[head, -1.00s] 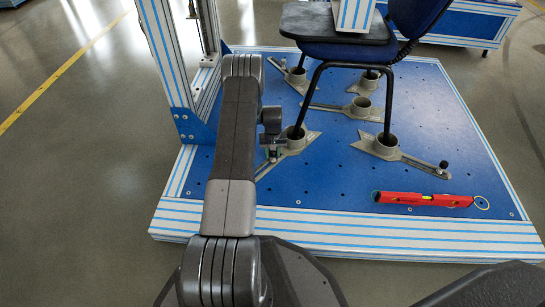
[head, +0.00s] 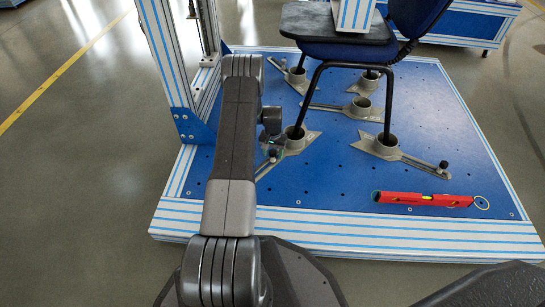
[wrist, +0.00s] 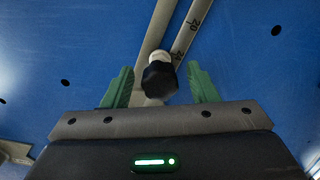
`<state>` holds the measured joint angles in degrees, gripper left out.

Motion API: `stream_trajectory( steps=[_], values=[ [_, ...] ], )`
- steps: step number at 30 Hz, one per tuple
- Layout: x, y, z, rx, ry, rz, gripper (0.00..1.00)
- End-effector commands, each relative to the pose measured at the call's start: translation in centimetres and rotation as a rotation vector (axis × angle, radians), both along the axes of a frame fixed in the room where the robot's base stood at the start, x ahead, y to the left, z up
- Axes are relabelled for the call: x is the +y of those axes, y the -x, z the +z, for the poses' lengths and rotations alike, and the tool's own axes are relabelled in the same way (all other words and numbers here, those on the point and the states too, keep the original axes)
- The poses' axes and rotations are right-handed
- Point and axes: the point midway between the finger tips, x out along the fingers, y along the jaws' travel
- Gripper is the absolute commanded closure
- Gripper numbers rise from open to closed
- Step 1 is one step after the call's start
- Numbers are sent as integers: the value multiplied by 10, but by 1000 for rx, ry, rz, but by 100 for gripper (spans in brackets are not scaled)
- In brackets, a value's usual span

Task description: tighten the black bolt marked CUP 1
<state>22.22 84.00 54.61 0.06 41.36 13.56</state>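A black bolt head (wrist: 160,80) with a pale collar shows in the wrist view, on a grey slotted arm marked with numbers (wrist: 184,38). My gripper (wrist: 160,68) has two green fingers, one on each side of the bolt head, with a gap on both sides. It is open and holds nothing. No CUP 1 label is readable. In the head view my gripper (head: 271,153) is small and partly hidden by my arm. It is low beside the near left cup (head: 296,136), whose bolt I cannot make out there.
A blue chair (head: 375,40) stands with its legs in grey cups on the blue platform (head: 340,205). A similar bolt (head: 444,164) stands on the right cup's arm. A red level (head: 415,198) lies near the front edge. A striped post (head: 168,60) rises at left.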

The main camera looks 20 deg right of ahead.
Motion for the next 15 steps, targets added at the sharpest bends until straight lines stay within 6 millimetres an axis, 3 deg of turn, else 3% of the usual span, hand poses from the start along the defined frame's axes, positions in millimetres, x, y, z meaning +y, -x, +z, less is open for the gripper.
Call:
stream_trajectory(
  steps=[8,15],
  values=[
    [0,0,0,0,0,16,47],
    [0,0,0,0,0,241,47]
  ],
)
